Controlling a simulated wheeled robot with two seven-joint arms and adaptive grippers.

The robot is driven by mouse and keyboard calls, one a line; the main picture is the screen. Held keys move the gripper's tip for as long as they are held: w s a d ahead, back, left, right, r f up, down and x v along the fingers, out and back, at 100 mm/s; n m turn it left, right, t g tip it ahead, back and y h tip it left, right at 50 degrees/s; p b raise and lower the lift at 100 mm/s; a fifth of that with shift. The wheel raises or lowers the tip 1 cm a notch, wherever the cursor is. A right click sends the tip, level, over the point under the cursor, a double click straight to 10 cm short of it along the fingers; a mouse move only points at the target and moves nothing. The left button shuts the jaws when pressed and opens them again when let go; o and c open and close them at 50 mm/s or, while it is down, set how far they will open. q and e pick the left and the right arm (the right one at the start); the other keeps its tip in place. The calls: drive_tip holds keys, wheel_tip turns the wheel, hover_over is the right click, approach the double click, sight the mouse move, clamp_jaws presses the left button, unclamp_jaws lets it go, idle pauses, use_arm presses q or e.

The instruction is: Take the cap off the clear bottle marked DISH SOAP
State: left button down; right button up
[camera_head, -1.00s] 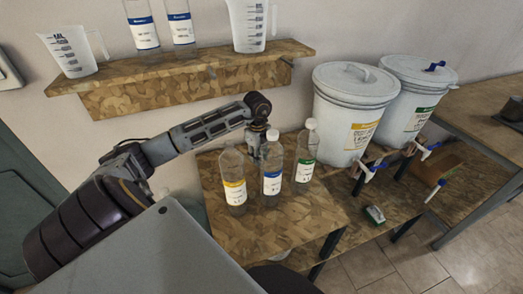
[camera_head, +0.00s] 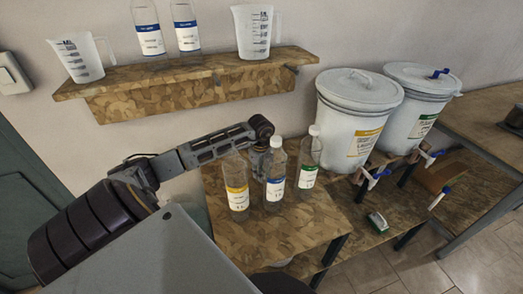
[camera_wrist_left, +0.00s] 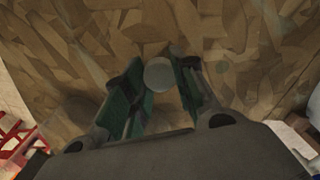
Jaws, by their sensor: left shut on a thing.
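Three clear bottles stand upright on the low wooden table: one with a yellow label (camera_head: 237,197), one with a blue label (camera_head: 275,188) and one with a green label (camera_head: 308,177). Their lettering is too small to read. White caps sit on the blue-label and green-label bottles; none shows on the yellow-label one. My left gripper (camera_head: 264,148) is behind the yellow- and blue-label bottles, its fingers mostly hidden. In the left wrist view its fingers are shut on a round, pale cap (camera_wrist_left: 158,74); wood shows beyond it, with no clear bottle outline under it. My right gripper is out of view.
Two white drums (camera_head: 352,115) with taps stand to the right of the bottles. A wooden wall shelf (camera_head: 190,90) holding jugs and bottles is above my arm. The front of the low table (camera_head: 275,235) is clear. A green-and-white item (camera_head: 377,222) lies at lower right.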

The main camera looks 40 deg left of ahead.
use_arm(q)
drive_tip(key=shift+f, duration=1.55)
drive_tip(key=shift+f, duration=0.15)
